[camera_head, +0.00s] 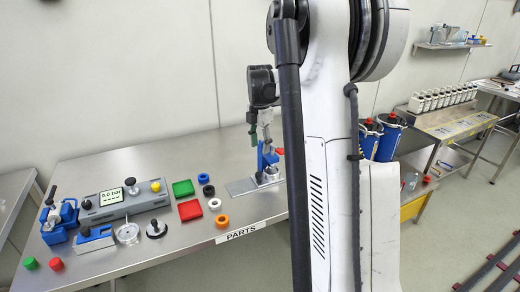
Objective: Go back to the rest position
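My gripper (262,133) hangs pointing down at the back right of the steel table, left of my large white arm link. It is above a small blue fixture (264,160) on a grey base plate (241,187). Its fingers are small and partly merge with what is behind them, so I cannot tell whether they are open, shut or holding something. A dark green piece shows at the fingertips' left side; I cannot tell what it belongs to. My arm hides the right part of the table.
The steel table (120,178) holds a grey gauge box (126,205), a blue vise (60,222), green (183,188) and red (190,210) trays, and several coloured rings. Blue drums (388,136) and a bench with white bottles (440,98) stand at right. Floor at front right is mostly clear.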

